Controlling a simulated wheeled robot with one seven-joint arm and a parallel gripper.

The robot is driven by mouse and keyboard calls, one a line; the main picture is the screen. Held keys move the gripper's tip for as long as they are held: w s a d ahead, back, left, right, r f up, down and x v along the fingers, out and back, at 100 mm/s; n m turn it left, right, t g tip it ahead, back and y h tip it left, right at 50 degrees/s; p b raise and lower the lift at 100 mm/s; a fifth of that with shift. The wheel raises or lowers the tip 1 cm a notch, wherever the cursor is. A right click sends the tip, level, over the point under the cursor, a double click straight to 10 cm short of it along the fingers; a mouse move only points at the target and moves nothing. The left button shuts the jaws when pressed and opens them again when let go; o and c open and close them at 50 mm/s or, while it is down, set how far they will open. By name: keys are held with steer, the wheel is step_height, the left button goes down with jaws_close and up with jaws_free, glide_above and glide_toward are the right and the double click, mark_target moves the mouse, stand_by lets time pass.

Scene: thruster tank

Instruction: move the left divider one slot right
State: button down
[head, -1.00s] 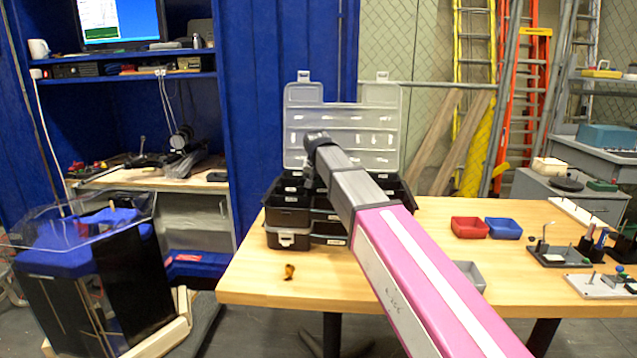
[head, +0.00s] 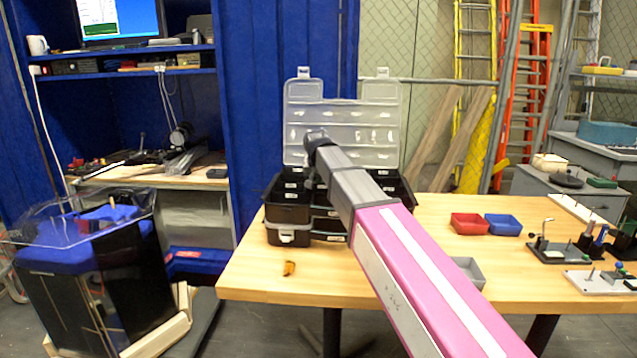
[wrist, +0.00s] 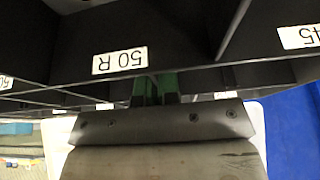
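The black divider case (head: 287,214) stands on the table with its clear lid (head: 345,112) raised. My gripper reaches down into the left part of its top tray; in the head view my arm hides most of it. In the wrist view, the two green fingertips of my gripper (wrist: 155,88) are close together beside a compartment wall with an upside-down "50 R" label (wrist: 120,60). A narrow dark gap shows between them. I cannot tell whether a divider is in that gap. The left divider cannot be picked out for certain in either view.
The wooden table (head: 340,280) holds a red bin (head: 469,224), a blue bin (head: 503,227) and a grey bin (head: 467,270) to the right of the case. A small orange-brown object (head: 289,268) lies in front of it. The table's front left is mostly clear.

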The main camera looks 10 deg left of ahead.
steer(key=c, duration=1.3)
jaws_free()
steer(key=shift+o, duration=0.2)
steer(key=v, duration=1)
steer(key=shift+s+r, duration=0.15)
steer(key=shift+r, duration=0.05)
step_height(320, 180, up, 4)
steer(key=shift+r, duration=0.15)
steer(key=shift+s, duration=0.15)
